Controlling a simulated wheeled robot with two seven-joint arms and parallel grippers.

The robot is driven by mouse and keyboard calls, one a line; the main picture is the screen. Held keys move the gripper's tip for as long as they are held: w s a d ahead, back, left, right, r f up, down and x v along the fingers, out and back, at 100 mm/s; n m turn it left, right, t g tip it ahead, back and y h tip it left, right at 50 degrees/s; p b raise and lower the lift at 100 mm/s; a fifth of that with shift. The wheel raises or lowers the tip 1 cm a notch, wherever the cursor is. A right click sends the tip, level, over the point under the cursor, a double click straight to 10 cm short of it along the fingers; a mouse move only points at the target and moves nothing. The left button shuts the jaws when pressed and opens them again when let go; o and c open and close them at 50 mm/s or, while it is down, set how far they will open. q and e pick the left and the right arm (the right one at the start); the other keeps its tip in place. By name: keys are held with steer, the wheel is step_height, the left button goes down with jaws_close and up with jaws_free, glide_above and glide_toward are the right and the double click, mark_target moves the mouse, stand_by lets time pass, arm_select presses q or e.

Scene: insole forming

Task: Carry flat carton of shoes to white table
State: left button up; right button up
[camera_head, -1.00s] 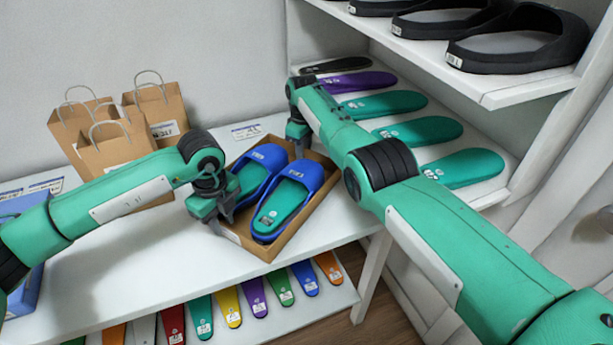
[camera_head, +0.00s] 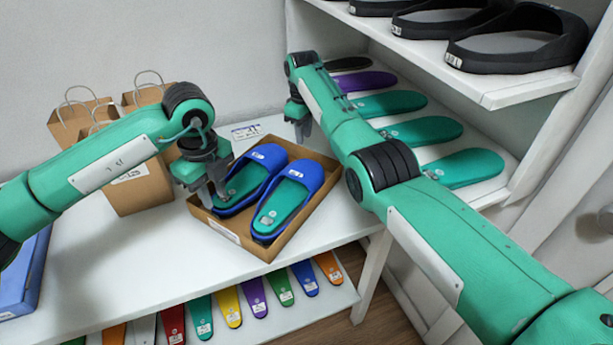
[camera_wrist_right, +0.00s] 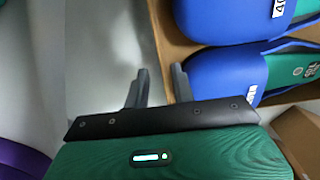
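The flat carton (camera_head: 318,212) is an open, shallow brown box lying on a white table (camera_head: 120,270). It holds a pair of blue shoes (camera_head: 262,160) with teal insoles. My left gripper (camera_head: 213,195) points down at the carton's left end; I cannot tell whether its fingers are apart or pressed on the wall. My right gripper (camera_head: 303,133) points down at the carton's far edge, its tips partly hidden. In the right wrist view the fingers of my right gripper (camera_wrist_right: 158,88) are apart, with the carton edge (camera_wrist_right: 172,45) close by them.
Several paper bags (camera_head: 140,190) stand behind my left arm. A blue box (camera_head: 22,275) sits at the table's left. A white shelf (camera_head: 500,85) at the right holds black shoes and insoles. Coloured insoles (camera_head: 228,305) lie on a lower shelf. The table front left of the carton is bare.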

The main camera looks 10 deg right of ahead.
step_height(320, 180, up, 6)
steer(key=shift+f, duration=0.1)
stand_by(0.5)
